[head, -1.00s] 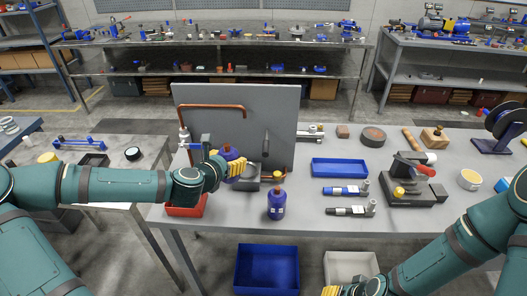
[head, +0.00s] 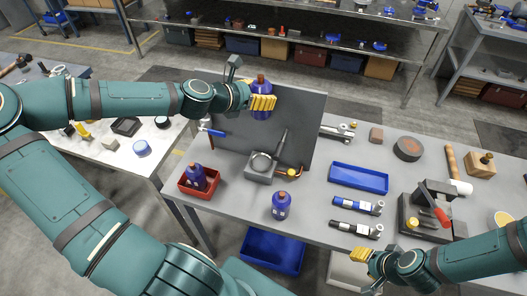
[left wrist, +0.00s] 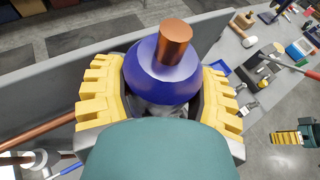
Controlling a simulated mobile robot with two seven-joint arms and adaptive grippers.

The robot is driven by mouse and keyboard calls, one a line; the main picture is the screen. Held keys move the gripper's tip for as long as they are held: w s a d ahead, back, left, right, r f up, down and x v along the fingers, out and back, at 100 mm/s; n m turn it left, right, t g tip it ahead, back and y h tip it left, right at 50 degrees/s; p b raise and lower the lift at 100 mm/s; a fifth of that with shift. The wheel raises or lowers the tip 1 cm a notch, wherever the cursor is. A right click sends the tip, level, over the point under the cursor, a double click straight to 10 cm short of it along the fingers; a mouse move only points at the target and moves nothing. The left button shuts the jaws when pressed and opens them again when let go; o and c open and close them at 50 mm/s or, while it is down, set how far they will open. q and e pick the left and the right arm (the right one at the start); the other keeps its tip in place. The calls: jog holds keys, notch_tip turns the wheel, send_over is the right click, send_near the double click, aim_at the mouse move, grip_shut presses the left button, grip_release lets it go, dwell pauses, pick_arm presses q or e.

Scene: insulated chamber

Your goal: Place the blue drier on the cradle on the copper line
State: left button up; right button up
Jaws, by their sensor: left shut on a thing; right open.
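My left gripper (head: 262,102) is shut on a blue drier (head: 261,112) with a copper stub on top. It holds the drier raised at the top edge of the grey panel; the drier also fills the middle of the left wrist view (left wrist: 163,70), between the yellow fingers. The cradle (head: 260,170), a grey block with a round seat, stands empty on the table before the panel, well below the held drier. The copper line (head: 290,174) runs by its right side. My right gripper (head: 362,255) is open and empty at the table's front edge.
A similar blue bottle (head: 281,206) stands in front of the cradle; another (head: 196,177) sits in a red bin (head: 213,191). The grey panel (head: 300,115) rises behind the cradle. A blue tray (head: 358,178) and two handled tools (head: 357,206) lie to the right.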

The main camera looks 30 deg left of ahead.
pick_arm(q)
notch_tip(320, 180, down, 24)
jog(key=b, duration=0.3)
jog(key=shift+w+r, duration=0.1)
jog(key=shift+r, duration=0.1)
jog(key=shift+f+b, duration=0.1)
jog(key=shift+b, duration=0.25)
jog(key=o, duration=1.3)
jog(key=shift+f, duration=0.1)
jog(key=shift+o, duration=0.2)
jog(key=shift+s+a+r, duration=0.1)
jog(key=shift+s+r, duration=0.1)
jog(key=shift+r, duration=0.05)
jog(key=v, duration=1.1)
jog(key=shift+s+r+p, duration=0.2)
jog(key=shift+s+p, duration=0.05)
jog(key=shift+p, duration=0.2)
jog(key=shift+a, duration=0.1)
